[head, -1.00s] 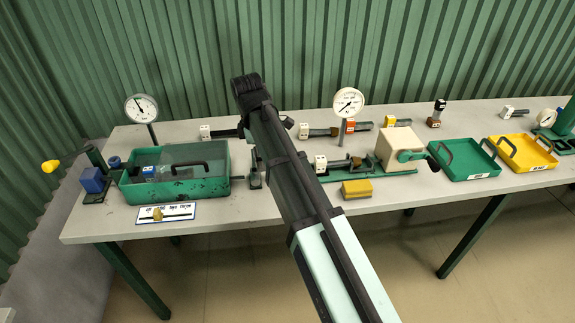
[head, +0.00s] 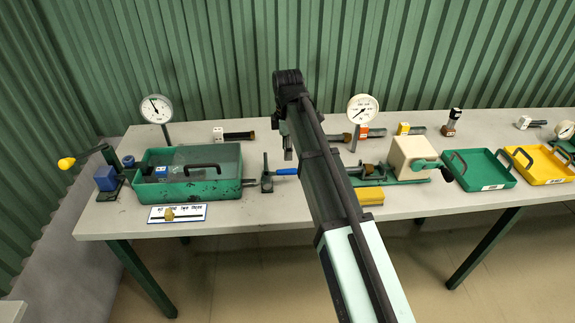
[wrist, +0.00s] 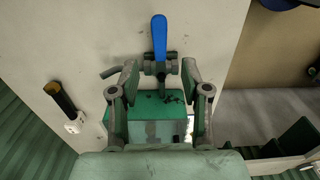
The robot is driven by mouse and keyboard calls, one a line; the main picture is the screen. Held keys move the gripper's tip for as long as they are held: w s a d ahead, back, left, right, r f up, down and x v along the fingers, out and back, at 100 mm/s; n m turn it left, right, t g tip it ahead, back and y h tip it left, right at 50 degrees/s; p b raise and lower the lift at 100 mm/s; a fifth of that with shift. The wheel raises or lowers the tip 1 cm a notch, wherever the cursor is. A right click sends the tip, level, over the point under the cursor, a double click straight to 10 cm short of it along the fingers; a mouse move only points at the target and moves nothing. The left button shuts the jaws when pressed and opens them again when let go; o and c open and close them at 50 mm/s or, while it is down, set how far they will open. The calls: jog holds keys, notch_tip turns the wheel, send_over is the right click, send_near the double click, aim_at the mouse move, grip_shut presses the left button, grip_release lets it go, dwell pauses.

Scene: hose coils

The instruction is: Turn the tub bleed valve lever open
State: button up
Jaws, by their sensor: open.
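The green tub (head: 150,193) with a clear lid and dark handle stands on the left of the table. The bleed valve (head: 266,180) is at its right end, with a blue lever (head: 286,171) pointing right, away from the tub. In the wrist view the blue lever (wrist: 159,35) points up, and the valve body (wrist: 160,67) lies just beyond the fingertips. My gripper (wrist: 160,85) is open, its fingers at either side of the valve in that view, with nothing held. In the head view my gripper (head: 288,152) hangs above the lever; contact cannot be told.
A gauge (head: 157,109) stands behind the tub and a second gauge (head: 362,108) right of my arm. A label plate (head: 178,213) lies in front of the tub. A cream box (head: 413,155), green tray (head: 480,170) and yellow tray (head: 540,165) are farther right.

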aim_at(288, 171)
notch_tip(288, 171, down, 8)
jog(key=shift+f+p, duration=0.1)
jog(key=shift+p, duration=0.7)
grip_shut()
